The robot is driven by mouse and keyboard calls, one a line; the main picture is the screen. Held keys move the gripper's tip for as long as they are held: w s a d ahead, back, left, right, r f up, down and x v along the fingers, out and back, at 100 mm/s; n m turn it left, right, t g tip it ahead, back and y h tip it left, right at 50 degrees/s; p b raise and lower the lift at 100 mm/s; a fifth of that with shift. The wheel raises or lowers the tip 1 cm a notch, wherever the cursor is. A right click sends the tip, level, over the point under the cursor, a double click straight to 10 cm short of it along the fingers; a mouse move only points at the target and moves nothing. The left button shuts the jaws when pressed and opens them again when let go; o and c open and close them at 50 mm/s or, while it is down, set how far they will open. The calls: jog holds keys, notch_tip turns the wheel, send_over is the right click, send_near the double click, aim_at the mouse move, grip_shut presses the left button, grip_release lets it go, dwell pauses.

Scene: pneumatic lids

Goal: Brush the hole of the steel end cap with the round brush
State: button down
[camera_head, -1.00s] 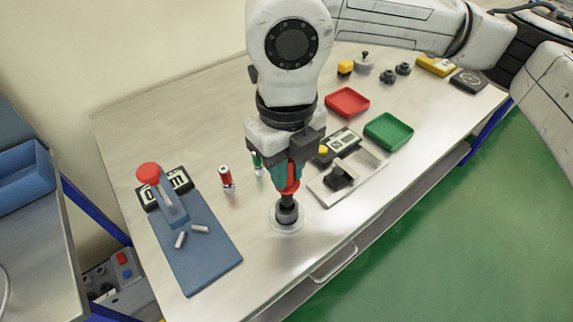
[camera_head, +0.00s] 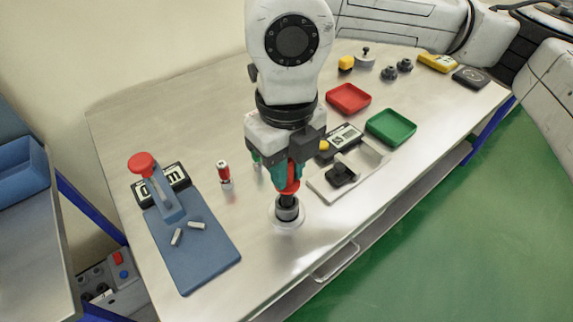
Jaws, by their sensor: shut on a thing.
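My gripper (camera_head: 289,176) points down near the table's front edge, its teal fingers shut on the round brush (camera_head: 290,188). The brush has a red grip and a dark lower part and stands about upright. Its lower end meets the top of the steel end cap (camera_head: 287,214), a short grey cylinder on a pale round base. The brush covers the cap's hole, so I cannot tell how deep the bristles sit.
The steel table (camera_head: 265,265) is clear in front of the cap. A blue press (camera_head: 205,262) with a red knob stands left, beside a red-and-white bottle (camera_head: 223,173).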

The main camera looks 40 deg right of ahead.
jog(key=shift+f+b, duration=0.8)
jog(key=shift+f, duration=0.1)
jog(key=shift+r+p, duration=0.45)
jog(key=shift+r, duration=0.6)
jog(key=shift+f+b, duration=1.05)
jog(key=shift+b, duration=0.15)
jog(key=shift+r, duration=0.2)
